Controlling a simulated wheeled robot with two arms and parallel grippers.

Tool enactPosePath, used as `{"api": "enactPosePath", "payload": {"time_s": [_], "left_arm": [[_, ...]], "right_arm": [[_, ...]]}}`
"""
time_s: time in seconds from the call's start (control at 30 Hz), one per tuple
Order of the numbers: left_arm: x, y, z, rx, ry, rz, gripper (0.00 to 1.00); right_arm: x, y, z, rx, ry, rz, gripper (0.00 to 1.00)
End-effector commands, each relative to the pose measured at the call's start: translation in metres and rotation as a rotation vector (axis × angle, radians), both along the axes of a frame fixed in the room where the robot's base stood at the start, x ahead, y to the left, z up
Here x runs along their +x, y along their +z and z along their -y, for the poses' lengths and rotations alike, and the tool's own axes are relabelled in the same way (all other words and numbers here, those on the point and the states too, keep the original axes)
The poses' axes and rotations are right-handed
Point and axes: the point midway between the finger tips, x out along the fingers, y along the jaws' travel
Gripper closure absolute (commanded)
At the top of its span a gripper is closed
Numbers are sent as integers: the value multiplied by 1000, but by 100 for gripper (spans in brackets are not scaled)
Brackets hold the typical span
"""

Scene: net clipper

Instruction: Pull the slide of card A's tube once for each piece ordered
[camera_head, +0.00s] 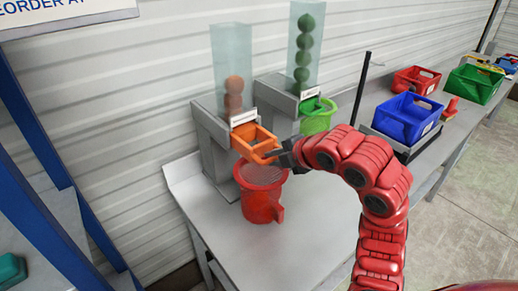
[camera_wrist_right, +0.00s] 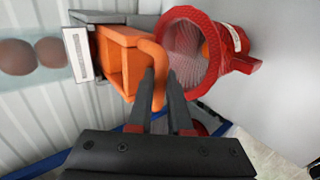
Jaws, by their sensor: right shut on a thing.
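My right gripper (camera_head: 287,156) is shut on the handle of the orange slide (camera_head: 254,138); in the right wrist view the fingertips (camera_wrist_right: 158,80) close on the handle bar (camera_wrist_right: 153,55). The slide sticks out from a grey dispenser below a clear tube (camera_head: 231,62) with a few brownish-orange balls (camera_head: 234,88). A second tube (camera_head: 305,22) holds several green balls (camera_head: 303,57) above a green slide (camera_head: 312,106). Label text is too small to read. My left gripper is out of view.
Blue (camera_head: 405,118), red (camera_head: 415,80) and green (camera_head: 474,84) bins stand farther right. The bench front is clear. A partly cropped sign (camera_head: 60,12) hangs upper left.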

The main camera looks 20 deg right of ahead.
Motion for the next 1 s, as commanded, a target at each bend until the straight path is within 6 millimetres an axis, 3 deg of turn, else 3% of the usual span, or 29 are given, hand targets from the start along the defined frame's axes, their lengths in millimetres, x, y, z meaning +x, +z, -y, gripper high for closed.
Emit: {"api": "enactPosePath", "payload": {"time_s": [0.5,1.0], "left_arm": [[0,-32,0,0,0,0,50],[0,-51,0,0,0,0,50]], "right_arm": [[35,-3,-11,2,-5,-3,100],[67,-1,-24,2,-3,-2,100]]}}
